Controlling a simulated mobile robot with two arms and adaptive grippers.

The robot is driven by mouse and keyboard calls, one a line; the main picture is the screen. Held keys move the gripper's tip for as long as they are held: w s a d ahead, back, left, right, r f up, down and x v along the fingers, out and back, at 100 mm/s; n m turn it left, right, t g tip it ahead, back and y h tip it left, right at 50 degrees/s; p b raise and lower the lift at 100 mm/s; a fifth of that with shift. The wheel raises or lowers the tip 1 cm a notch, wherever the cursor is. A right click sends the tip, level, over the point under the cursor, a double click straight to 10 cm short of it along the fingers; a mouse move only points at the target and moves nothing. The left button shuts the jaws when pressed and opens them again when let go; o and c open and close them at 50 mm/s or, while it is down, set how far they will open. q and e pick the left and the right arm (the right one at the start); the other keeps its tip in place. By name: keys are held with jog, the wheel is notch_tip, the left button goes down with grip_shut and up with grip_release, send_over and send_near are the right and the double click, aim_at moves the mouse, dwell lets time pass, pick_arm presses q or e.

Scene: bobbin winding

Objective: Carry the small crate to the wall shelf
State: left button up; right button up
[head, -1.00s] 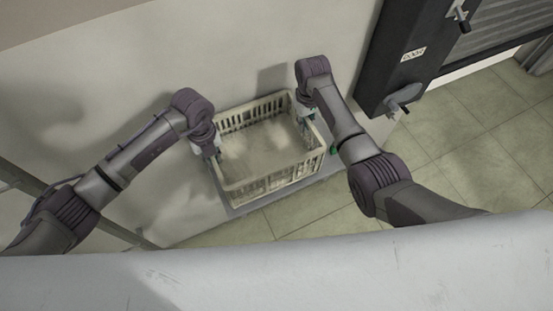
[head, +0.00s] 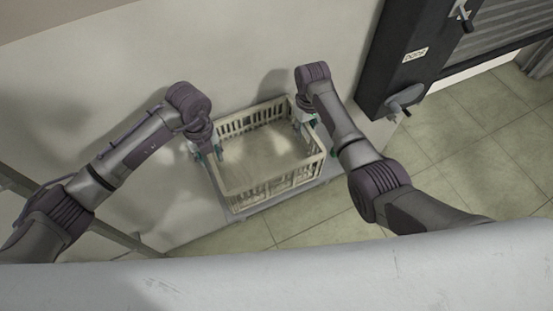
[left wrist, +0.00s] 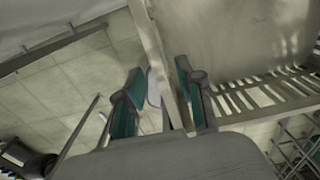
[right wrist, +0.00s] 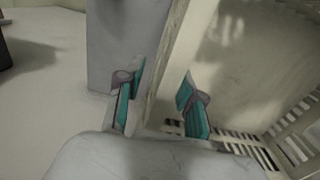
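The small crate (head: 274,187) is cream-coloured, slatted and empty. It appears to rest level on the grey wall shelf (head: 328,174), against the wall. My left gripper (head: 209,153) is at the crate's left rim; in the left wrist view its teal-padded fingers (left wrist: 158,100) stand apart on either side of the rim (left wrist: 152,52). My right gripper (head: 305,124) is at the right rim; in the right wrist view its fingers (right wrist: 160,103) also stand apart astride the rim (right wrist: 172,60). Both look open, with gaps beside the rim. The crate's underside is hidden.
A dark cabinet or door frame (head: 395,75) with a handle (head: 405,100) stands right of the shelf. Tiled floor (head: 460,150) is clear at the right and below. A rail (head: 110,229) runs at the lower left.

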pick_arm(q)
notch_tip(320, 180, up, 8)
jog(key=shift+r, duration=0.15)
pick_arm(e)
notch_tip(320, 180, up, 12)
jog(key=shift+r, duration=0.1)
pick_arm(q)
jog(key=shift+r, duration=0.1)
dwell(0.7)
